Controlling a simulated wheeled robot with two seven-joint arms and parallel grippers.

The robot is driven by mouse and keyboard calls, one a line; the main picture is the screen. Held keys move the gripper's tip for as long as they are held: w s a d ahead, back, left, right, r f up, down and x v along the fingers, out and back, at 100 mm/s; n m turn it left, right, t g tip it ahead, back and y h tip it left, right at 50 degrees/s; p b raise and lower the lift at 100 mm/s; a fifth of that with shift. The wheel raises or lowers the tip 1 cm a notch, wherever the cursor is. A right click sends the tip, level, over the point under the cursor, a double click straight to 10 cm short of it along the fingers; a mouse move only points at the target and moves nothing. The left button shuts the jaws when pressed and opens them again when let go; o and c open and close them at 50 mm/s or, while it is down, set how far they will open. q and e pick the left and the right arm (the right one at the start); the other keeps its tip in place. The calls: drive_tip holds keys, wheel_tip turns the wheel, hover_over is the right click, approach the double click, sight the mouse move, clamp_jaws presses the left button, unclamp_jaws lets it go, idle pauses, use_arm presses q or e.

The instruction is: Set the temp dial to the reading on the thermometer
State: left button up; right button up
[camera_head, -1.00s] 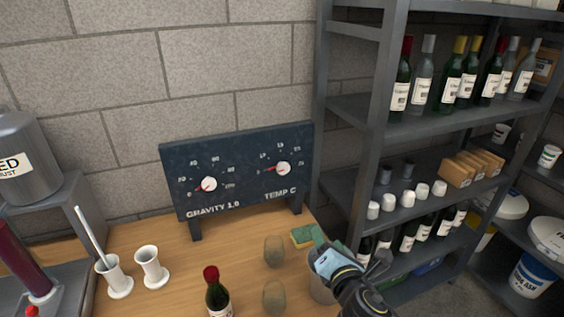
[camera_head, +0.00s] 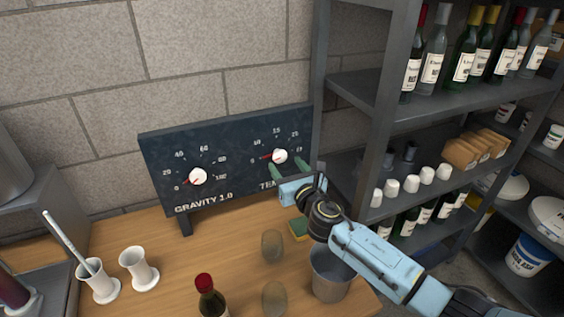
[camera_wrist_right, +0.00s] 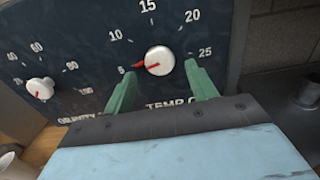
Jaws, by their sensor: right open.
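The temp dial (camera_head: 280,156) is a white knob with a red pointer on the right of the dark panel (camera_head: 240,180). In the right wrist view the temp dial (camera_wrist_right: 159,60) has its pointer turned left, close to the 5 mark. My right gripper (camera_head: 288,170) is just in front of the panel. Its green fingers are open, one on each side of the temp dial and apart from it, as the right wrist view (camera_wrist_right: 160,82) shows. A white cup (camera_head: 95,280) holds a slim pale rod (camera_head: 68,242), which may be the thermometer; no reading is legible. My left gripper is not in view.
The gravity dial (camera_head: 198,176) is left of the temp dial. Shelving (camera_head: 375,100) rises at the right.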

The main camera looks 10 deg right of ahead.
sight(281, 159)
drive_tip(key=w, duration=0.3)
drive_tip(key=shift+w+a+b, duration=0.1)
drive_tip(key=shift+a+b, duration=0.2)
drive_tip(key=shift+b, duration=0.05)
drive_tip(key=shift+w+f, duration=0.1)
drive_tip(key=shift+w, duration=0.2)
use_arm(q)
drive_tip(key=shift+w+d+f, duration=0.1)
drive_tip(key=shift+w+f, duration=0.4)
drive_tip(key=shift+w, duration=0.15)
use_arm(e)
drive_tip(key=c, duration=0.9)
